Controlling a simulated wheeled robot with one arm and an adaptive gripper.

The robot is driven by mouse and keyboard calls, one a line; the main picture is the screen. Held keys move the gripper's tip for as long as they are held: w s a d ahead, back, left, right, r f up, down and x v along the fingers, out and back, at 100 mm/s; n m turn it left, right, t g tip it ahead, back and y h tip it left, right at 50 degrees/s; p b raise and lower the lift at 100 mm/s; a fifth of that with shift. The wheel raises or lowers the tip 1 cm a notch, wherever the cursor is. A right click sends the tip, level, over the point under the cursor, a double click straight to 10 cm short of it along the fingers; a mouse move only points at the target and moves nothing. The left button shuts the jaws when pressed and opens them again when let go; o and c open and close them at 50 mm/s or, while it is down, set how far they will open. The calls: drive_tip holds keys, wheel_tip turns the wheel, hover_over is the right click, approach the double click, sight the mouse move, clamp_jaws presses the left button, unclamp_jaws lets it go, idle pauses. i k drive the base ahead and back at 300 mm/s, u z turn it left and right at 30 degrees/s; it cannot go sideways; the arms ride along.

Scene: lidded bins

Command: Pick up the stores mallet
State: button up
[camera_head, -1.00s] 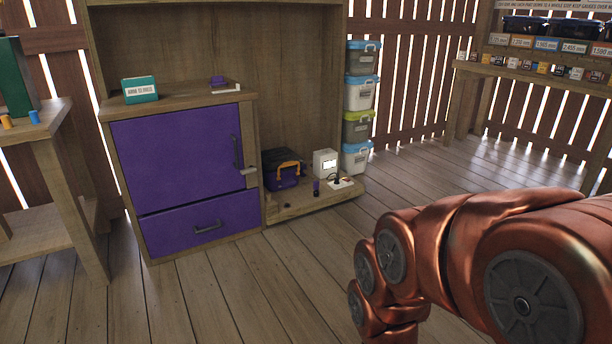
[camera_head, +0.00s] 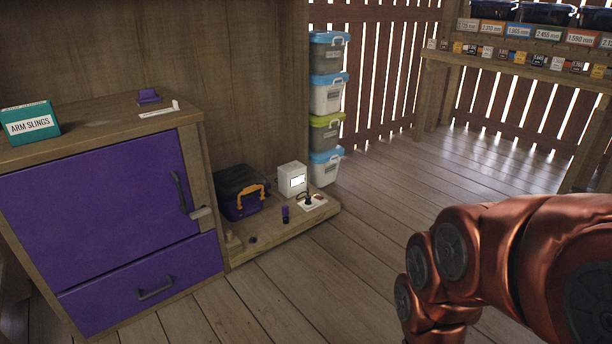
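I cannot make out a mallet in this view. My copper-coloured arm (camera_head: 500,255) reaches in at the lower right, and its gripper end is out of the frame. A stack of lidded bins (camera_head: 327,97) stands past the cabinet, with blue lids and one yellow-green lid. Their contents cannot be told. On the cabinet top lie a small purple object (camera_head: 148,97) and a pale, thin, bent piece (camera_head: 160,110). A dark toolbox (camera_head: 240,192) with an orange handle sits on the low shelf.
The purple cabinet (camera_head: 105,205) has its door and drawer shut, with a green "ARM SLINGS" box (camera_head: 30,123) on top. A white box (camera_head: 291,179) and power strip (camera_head: 313,202) share the low shelf. Shelving (camera_head: 535,70) stands at the back right. The middle floor (camera_head: 365,240) is clear.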

sight(273, 195)
drive_tip(key=u, duration=0.2)
drive_tip(key=i, duration=2)
drive_tip(key=u, duration=1)
drive_tip(key=i, duration=0.35)
drive_tip(key=u, duration=0.15)
